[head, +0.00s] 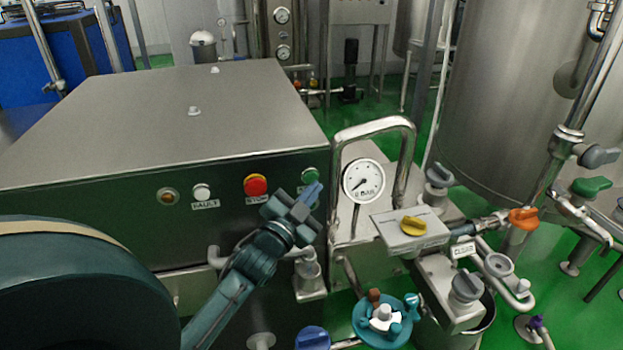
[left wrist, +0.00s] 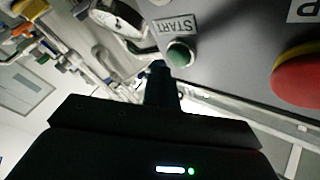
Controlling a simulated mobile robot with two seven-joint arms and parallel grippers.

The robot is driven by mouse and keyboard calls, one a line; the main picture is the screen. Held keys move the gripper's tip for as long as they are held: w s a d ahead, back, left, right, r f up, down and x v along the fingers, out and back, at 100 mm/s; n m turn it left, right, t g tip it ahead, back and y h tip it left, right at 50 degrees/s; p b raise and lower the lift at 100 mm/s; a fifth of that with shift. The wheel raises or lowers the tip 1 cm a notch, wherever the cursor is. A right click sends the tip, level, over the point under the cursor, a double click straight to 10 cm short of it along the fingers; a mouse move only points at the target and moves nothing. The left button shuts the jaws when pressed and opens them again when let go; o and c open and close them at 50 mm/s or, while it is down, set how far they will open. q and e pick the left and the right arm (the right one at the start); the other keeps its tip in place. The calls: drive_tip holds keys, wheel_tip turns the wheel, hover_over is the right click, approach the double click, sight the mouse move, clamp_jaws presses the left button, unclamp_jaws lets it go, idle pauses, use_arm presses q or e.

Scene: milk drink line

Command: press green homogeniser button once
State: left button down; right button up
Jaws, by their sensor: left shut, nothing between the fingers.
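The green button (head: 310,175) is at the right end of the button row on the front of the steel homogeniser cabinet (head: 190,110). In the left wrist view the green button (left wrist: 181,52) has a START label beside it. My left gripper (head: 312,196) is shut and empty, its fingertips close in front of and just below the green button in the head view. In the left wrist view its fingers (left wrist: 160,80) point toward the button. I cannot tell whether they touch it. My right gripper is not in view.
A red stop button (head: 255,185) on a yellow base sits left of the green one; it looms large in the left wrist view (left wrist: 300,80). A white fault button (head: 201,192) is further left. A pressure gauge (head: 363,181) and a bent steel pipe (head: 375,128) stand to the right.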

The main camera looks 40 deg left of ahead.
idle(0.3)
use_arm(q)
drive_tip(key=shift+w+a, duration=0.3)
drive_tip(key=shift+a, duration=0.05)
drive_tip(key=shift+w+a, duration=0.25)
drive_tip(key=shift+a, duration=0.05)
idle(0.8)
drive_tip(key=shift+p, duration=0.3)
drive_tip(key=shift+s+d, duration=0.55)
drive_tip(key=shift+d, duration=0.1)
drive_tip(key=shift+s+d+p, duration=0.85)
drive_tip(key=shift+s+d, duration=0.8)
drive_tip(key=shift+d, duration=0.25)
drive_tip(key=shift+f, duration=0.1)
